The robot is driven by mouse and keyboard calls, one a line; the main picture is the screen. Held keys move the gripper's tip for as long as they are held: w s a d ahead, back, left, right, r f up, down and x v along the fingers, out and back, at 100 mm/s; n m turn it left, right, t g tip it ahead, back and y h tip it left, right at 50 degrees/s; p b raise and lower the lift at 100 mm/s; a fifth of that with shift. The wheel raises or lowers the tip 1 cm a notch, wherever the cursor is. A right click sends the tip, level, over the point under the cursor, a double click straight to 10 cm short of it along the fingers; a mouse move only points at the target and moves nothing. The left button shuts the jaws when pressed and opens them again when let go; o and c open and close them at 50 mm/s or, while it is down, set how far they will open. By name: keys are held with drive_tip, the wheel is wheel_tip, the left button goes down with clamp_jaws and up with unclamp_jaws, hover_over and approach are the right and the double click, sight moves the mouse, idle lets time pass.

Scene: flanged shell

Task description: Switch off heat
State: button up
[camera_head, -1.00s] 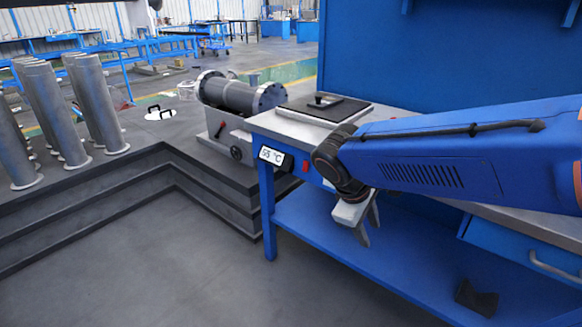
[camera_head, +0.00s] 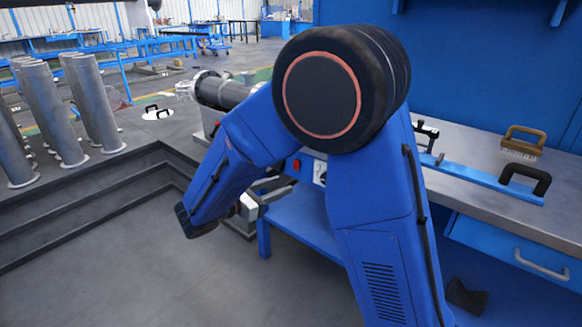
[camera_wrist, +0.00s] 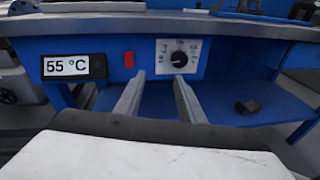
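The heater's front panel is blue. In the wrist view it carries a display (camera_wrist: 74,66) reading 55 °C, a red switch (camera_wrist: 129,59) and a black dial (camera_wrist: 179,58) on a white scale plate. My gripper (camera_wrist: 158,80) faces the panel, its two fingers apart and nothing between them. The fingertips appear below the switch and dial, the left one near the switch; I cannot tell the exact gap. In the head view the red switch (camera_head: 297,163) and part of the dial plate (camera_head: 320,172) show beside my arm. The display and the heating plate are hidden there.
A brush (camera_head: 523,143) and a blue bar with black handles (camera_head: 480,178) lie on the bench. Below is a drawer (camera_head: 520,255). The floor in front is clear.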

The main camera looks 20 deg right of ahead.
sight(296, 163)
drive_tip(key=w+a+f+n+t, duration=0.1)
drive_tip(key=w+a+n+t, duration=0.15)
drive_tip(key=a, duration=0.35)
drive_tip(key=shift+t, duration=0.25)
drive_tip(key=x, duration=1.7)
drive_tip(key=shift+c, duration=0.2)
